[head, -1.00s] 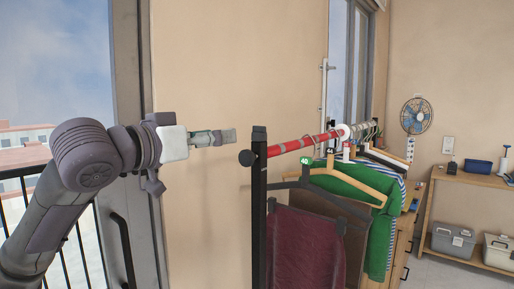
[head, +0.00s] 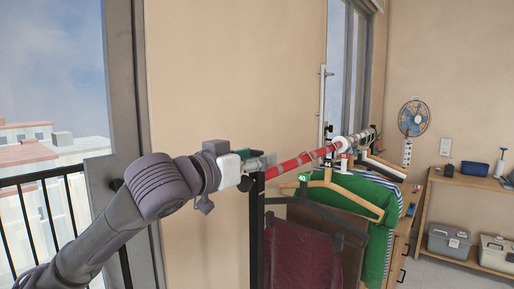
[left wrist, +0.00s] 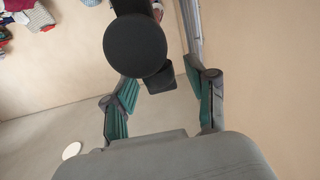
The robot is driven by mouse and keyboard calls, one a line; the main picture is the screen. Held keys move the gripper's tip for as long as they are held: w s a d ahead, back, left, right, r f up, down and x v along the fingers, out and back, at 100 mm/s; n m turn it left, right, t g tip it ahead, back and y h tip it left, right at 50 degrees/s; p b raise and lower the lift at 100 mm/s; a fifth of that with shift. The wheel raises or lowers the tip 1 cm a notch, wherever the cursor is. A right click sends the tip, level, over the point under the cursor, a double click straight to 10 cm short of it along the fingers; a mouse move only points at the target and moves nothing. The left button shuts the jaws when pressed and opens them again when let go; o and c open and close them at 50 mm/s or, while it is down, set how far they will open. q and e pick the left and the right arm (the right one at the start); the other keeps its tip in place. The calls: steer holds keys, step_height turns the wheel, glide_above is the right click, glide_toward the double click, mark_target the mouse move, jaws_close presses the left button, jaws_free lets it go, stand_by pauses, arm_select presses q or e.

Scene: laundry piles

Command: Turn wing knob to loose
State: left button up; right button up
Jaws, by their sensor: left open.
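A round black knob (head: 246,184) sticks out to the left from the top of the rack's black post (head: 257,232). It also shows in the left wrist view as a large black disc (left wrist: 135,47). I see no wings on it, and cannot tell if it is the wing knob or which way it is turned. My left gripper (head: 264,162) is at the post's top, just above the knob in the head view. In the left wrist view its two fingers (left wrist: 168,92) are spread apart, with the disc ahead between and above them. My right gripper is out of view.
A red rail (head: 300,161) runs back from the post and carries hangers with a maroon garment (head: 300,255) and a green shirt (head: 378,235). A beige wall stands behind. A wooden shelf (head: 462,183) with boxes is at the right, and a balcony railing (head: 38,178) at the left.

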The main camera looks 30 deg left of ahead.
arm_select(q)
steer(key=shift+w, duration=0.45)
steer(key=shift+c, duration=0.2)
jaws_close()
